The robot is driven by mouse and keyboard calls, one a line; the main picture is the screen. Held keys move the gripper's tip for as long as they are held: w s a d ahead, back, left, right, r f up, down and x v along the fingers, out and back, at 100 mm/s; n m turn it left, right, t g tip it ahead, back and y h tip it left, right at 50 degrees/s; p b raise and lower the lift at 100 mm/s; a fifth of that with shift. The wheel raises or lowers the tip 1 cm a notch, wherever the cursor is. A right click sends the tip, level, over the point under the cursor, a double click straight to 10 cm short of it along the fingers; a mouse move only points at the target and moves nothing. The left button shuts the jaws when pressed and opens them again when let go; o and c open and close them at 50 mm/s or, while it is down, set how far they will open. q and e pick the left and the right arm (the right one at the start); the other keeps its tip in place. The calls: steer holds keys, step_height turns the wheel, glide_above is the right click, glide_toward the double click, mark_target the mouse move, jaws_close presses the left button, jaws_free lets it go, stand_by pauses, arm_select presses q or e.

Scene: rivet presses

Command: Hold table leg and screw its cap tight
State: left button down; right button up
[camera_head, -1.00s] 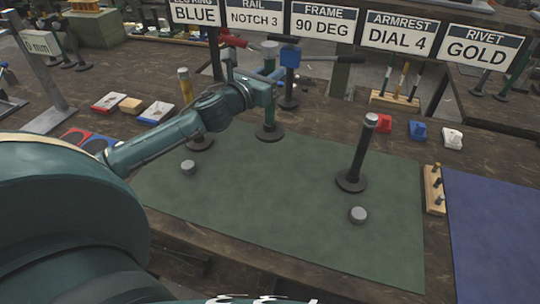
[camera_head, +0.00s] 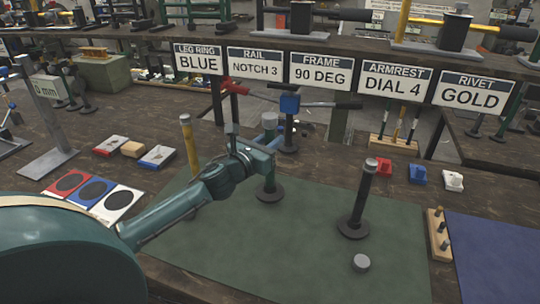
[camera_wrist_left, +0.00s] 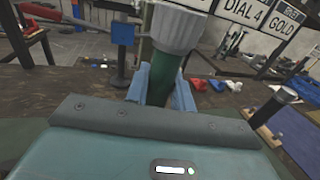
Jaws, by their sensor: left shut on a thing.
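A dark green table leg (camera_head: 267,184) stands upright on a round black foot on the green mat, with a grey cap (camera_head: 269,121) at its top. My left gripper (camera_head: 264,151) is shut on the leg below the cap. In the left wrist view, its blue fingers flank the green leg (camera_wrist_left: 161,82) under the grey cap (camera_wrist_left: 178,28). How tight the cap sits cannot be told. A black leg (camera_head: 359,203) with a grey top and a yellow leg (camera_head: 190,145) stand apart on either side. A loose grey cap (camera_head: 361,262) lies on the mat. My right gripper is not in view.
A blue-headed tool (camera_head: 290,104) stands behind the held leg. A wooden peg block (camera_head: 438,234) sits at the mat's right edge, beside a blue mat (camera_head: 500,235). Signs (camera_head: 318,70) line the back.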

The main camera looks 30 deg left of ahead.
arm_select(q)
step_height(320, 180, down, 4)
steer(key=shift+b, duration=0.3)
steer(key=shift+f, duration=0.25)
steer(key=c, duration=1.2)
jaws_free()
steer(key=shift+r, duration=0.1)
